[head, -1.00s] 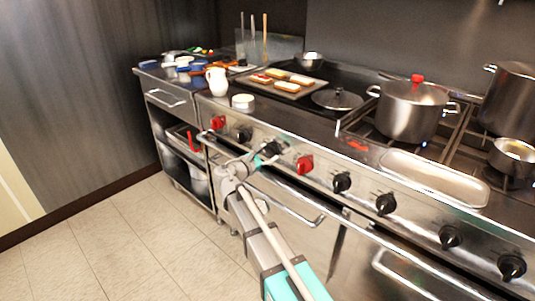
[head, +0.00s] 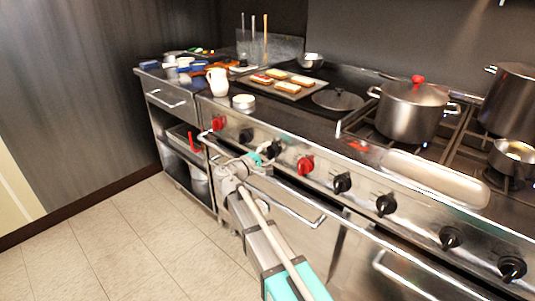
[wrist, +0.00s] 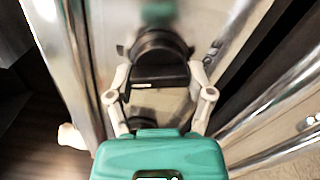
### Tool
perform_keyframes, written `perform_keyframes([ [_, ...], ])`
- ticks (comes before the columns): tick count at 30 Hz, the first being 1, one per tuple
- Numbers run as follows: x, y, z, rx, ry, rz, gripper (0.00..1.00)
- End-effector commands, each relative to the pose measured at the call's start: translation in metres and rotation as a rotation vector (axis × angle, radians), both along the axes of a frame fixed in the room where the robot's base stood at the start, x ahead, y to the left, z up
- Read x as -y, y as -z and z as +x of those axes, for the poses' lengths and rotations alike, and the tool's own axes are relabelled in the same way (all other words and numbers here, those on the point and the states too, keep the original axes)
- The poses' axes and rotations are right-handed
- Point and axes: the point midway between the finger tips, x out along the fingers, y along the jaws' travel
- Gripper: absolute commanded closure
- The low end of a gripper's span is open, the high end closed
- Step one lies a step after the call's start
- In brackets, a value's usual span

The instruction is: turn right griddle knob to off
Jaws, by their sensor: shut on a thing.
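The black knob (head: 274,148) sits on the steel control panel of the range, left of a red knob (head: 306,165). My gripper (head: 264,154) reaches it from the front and is shut on it. In the wrist view the black knob (wrist: 160,66) lies between the two pale fingers of my gripper (wrist: 160,80), one on each side. Its grip bar runs across the picture, left to right. The knob's pointer and dial marks are too blurred to read. My gripper hides part of the knob in the head view.
Another black knob (head: 246,135) and a red knob (head: 219,123) are to the left; several black knobs are to the right. A long handle rail (head: 290,209) runs below the panel. A lidded pot (head: 411,112) and a tray of food (head: 283,84) are above. The floor in front is clear.

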Motion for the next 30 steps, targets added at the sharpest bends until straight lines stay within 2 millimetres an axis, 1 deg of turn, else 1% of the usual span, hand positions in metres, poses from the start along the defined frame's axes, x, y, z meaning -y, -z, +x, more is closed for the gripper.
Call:
perform_keyframes([
  [6, 0.0001, -0.0009, 0.0012, 0.102, -0.001, 0.127, 0.8],
  [12, 0.0002, -0.0011, 0.0012, 0.158, -0.001, 0.2, 0.8],
  [29, 0.0004, -0.001, 0.0013, 0.184, 0.0, 0.233, 0.8],
  [30, 0.0004, -0.001, 0.0013, 0.183, 0.0, 0.233, 0.26],
])
